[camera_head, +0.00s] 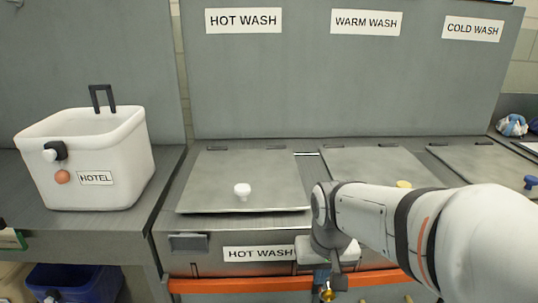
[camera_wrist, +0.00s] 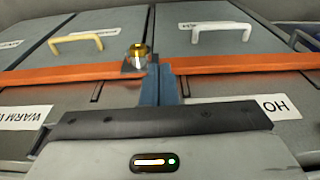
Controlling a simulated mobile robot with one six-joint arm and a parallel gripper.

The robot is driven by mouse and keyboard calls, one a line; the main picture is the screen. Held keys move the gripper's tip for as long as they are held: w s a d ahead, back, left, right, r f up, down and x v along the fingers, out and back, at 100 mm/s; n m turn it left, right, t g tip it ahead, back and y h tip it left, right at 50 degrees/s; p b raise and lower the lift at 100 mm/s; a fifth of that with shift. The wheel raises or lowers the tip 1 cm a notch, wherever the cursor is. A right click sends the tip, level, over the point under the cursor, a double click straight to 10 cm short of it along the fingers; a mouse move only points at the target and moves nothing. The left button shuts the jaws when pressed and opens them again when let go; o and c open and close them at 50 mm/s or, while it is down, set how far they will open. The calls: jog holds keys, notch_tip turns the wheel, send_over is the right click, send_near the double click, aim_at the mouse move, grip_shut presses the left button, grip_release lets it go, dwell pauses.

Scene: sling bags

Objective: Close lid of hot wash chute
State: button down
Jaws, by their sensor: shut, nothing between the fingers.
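My gripper (camera_head: 328,278) points down in front of the counter, right of the front HOT WASH label (camera_head: 258,253) and apart from the lid. In the wrist view my gripper (camera_wrist: 160,80) has its blue fingers together with nothing between them.
The warm wash lid (camera_head: 370,165) and cold wash lid (camera_head: 490,165) lie to the right. A white hotel bin (camera_head: 125,160) stands left. An orange rail (camera_head: 230,286) runs along the front, near my gripper. A small gold round thing (camera_wrist: 138,50) shows beside the fingers.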

jog(key=w+a+r+p, duration=0.1)
jog(key=w+r+p, duration=0.2)
jog(key=r+p, duration=0.4)
jog(key=w+a+r+t+p, duration=0.15)
jog(key=w+r+p, duration=0.3)
jog(key=r, duration=0.45)
jog(key=w+a+r+p, duration=0.2)
jog(key=w+r+p, duration=0.1)
jog(key=r+p, duration=0.5)
send_over(291, 208)
notch_tip(291, 208, down, 11)
jog(key=shift+f+b, duration=0.2)
jog(key=shift+b, duration=0.2)
jog(key=shift+f, duration=0.5)
jog(key=shift+f, duration=0.15)
jog(key=f+b, duration=0.3)
jog(key=shift+s, duration=0.35)
